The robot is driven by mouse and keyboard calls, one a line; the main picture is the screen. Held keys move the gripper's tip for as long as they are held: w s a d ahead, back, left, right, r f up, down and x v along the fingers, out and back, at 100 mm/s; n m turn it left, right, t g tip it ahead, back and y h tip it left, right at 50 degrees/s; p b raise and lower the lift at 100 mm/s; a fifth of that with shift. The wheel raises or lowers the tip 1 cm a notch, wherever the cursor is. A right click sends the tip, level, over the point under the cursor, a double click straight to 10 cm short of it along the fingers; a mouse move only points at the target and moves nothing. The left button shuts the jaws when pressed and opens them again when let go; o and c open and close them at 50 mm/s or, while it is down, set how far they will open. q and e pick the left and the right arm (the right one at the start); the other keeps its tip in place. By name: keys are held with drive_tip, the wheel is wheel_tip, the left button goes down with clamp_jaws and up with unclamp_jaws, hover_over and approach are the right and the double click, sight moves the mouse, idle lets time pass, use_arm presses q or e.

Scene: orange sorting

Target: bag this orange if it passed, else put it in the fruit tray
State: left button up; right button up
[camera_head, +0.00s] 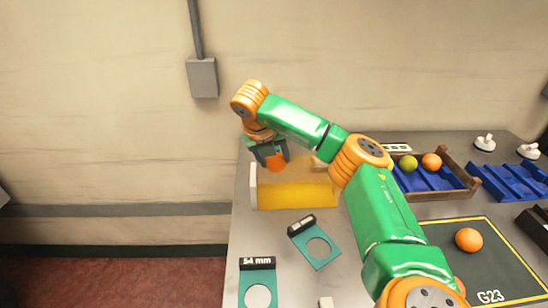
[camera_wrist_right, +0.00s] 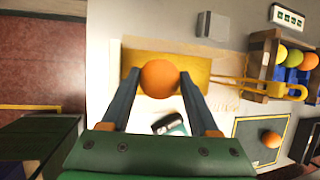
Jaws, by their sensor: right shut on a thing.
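My right gripper (camera_head: 268,156) is shut on an orange (camera_head: 277,162), held in the air near the far left of the table. In the right wrist view, the orange (camera_wrist_right: 159,78) sits between both fingertips. A yellow-fronted bag (camera_head: 297,196) stands on the table just below and right of the gripper; it also shows behind the orange in the right wrist view (camera_wrist_right: 203,72). My arm hides part of it. The fruit tray, a wooden crate (camera_head: 438,195) with a blue liner, holds a greenish fruit (camera_head: 408,163) and an orange fruit (camera_head: 431,162). My left gripper is not in view.
Two teal ring gauges, one marked 54 mm (camera_head: 257,264) and one tilted (camera_head: 316,243), lie at the front left. Another orange (camera_head: 468,239) rests on a dark mat (camera_head: 508,268) marked G23. A blue tray (camera_head: 512,182) lies at the right.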

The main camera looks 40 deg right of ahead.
drive_tip(key=shift+f, duration=0.25)
drive_tip(key=shift+f+b, duration=2.45)
drive_tip(key=shift+f, duration=0.55)
drive_tip(key=o, duration=1.5)
drive_tip(key=shift+c, duration=0.2)
wheel_tip(320, 180, up, 8)
drive_tip(key=p, duration=0.7)
